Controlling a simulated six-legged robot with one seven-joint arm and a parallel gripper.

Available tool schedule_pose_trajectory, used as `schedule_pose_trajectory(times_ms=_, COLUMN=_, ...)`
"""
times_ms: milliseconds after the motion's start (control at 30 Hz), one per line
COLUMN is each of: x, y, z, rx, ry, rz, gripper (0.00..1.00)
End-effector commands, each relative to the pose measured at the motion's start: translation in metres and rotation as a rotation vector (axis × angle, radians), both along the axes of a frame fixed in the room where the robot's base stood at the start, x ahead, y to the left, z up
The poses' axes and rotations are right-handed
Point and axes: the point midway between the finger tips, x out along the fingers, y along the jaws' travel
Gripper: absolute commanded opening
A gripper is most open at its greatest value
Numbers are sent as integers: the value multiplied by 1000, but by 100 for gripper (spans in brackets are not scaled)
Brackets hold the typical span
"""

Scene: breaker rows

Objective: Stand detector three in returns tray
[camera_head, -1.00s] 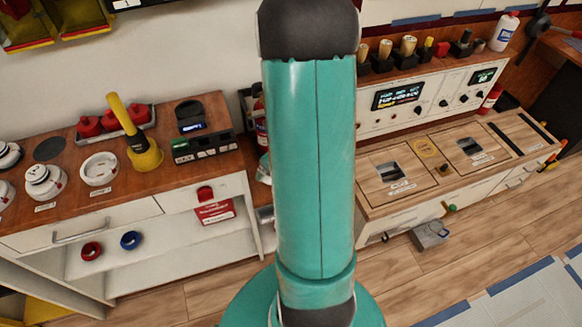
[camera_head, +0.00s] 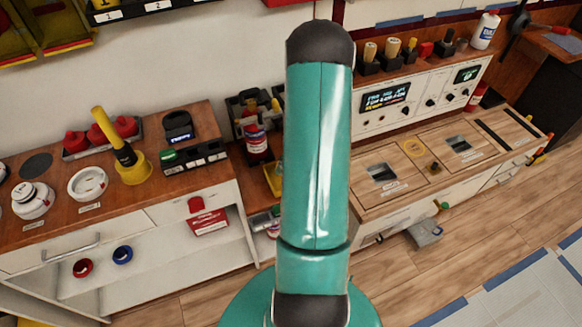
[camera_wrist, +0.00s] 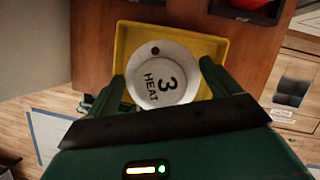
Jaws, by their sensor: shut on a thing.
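In the wrist view, a round white detector (camera_wrist: 163,82) marked "3 HEAT" sits between the two dark green fingers of my gripper (camera_wrist: 161,76), which is shut on it. A yellow tray (camera_wrist: 172,28) lies beyond the detector, which covers much of its inside. I cannot tell whether the detector touches the tray floor. In the head view, a yellow tray edge (camera_head: 271,180) shows left of my arm; my gripper and the held detector are hidden there.
Other white detectors (camera_head: 87,183) stand on the left wooden counter, near a yellow-handled tool (camera_head: 128,155). A panel with displays (camera_head: 420,98) stands at right. A dark-rimmed holder with a red item (camera_wrist: 247,8) is close beyond the tray.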

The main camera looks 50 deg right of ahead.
Motion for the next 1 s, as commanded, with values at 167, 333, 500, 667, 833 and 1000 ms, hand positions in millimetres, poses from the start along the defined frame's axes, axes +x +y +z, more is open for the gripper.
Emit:
schedule_pose_trajectory(times_ms=167, x=3, y=-10, z=-15, rx=2, ry=0, rz=0, gripper=63)
schedule_pose_trajectory(times_ms=333, x=3, y=-9, z=-38, rx=3, ry=-1, rz=0, gripper=63)
schedule_pose_trajectory(times_ms=500, x=4, y=-9, z=-40, rx=-1, ry=-1, rz=3, gripper=63)
schedule_pose_trajectory(times_ms=667, x=3, y=-8, z=-41, rx=-1, ry=-1, rz=2, gripper=63)
schedule_pose_trajectory(times_ms=833, x=3, y=-8, z=-44, rx=-1, ry=-1, rz=1, gripper=100)
schedule_pose_trajectory(times_ms=1000, x=3, y=-8, z=-44, rx=0, ry=-1, rz=2, gripper=100)
